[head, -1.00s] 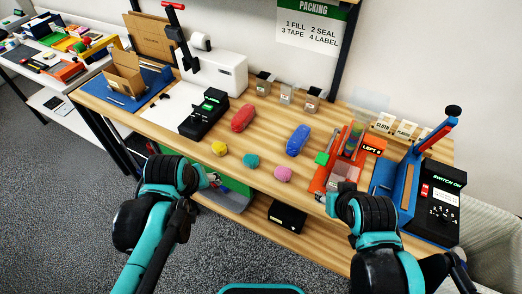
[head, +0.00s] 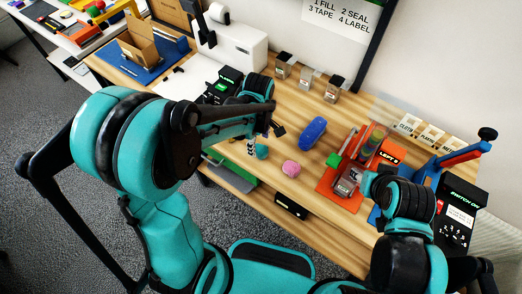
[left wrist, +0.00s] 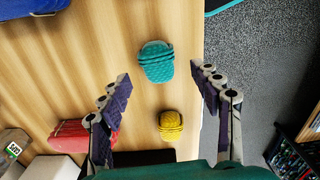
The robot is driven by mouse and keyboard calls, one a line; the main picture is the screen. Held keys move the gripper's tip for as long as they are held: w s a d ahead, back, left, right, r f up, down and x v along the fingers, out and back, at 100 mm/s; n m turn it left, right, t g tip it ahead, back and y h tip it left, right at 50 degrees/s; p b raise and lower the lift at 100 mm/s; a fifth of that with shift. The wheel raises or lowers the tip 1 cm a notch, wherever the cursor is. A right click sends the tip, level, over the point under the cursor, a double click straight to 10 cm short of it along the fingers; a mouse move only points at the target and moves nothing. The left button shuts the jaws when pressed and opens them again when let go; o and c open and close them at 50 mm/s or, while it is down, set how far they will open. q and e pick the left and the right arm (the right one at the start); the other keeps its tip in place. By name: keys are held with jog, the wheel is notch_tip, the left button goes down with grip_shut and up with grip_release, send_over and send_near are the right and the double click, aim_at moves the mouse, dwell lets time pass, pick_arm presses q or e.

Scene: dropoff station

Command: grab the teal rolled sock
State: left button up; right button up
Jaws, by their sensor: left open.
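The teal rolled sock (head: 261,152) lies near the front edge of the wooden table in the head view. In the left wrist view the teal rolled sock (left wrist: 157,62) is ridged and fully visible, ahead of the fingertips and in line with the gap between them. My left gripper (head: 265,135) is over the table just behind the sock in the head view. In the left wrist view my left gripper (left wrist: 162,82) is open and empty, its purple-padded fingers wide apart.
A yellow rolled sock (left wrist: 171,125) and a red one (left wrist: 70,133) lie close by. A pink rolled sock (head: 291,168) and a blue one (head: 313,132) lie to the right. An orange stand (head: 338,182) is farther right. Bare wood surrounds the teal sock; the table edge is near.

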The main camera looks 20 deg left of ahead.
aim_at(260, 148)
pick_arm(q)
notch_tip(260, 148, down, 4)
jog(key=shift+w+d+f+b, duration=0.1)
jog(key=shift+d+f+b, duration=0.05)
jog(key=shift+b, duration=0.65)
jog(key=shift+c, duration=0.3)
jog(key=c, duration=1.1)
jog(key=shift+c, duration=0.2)
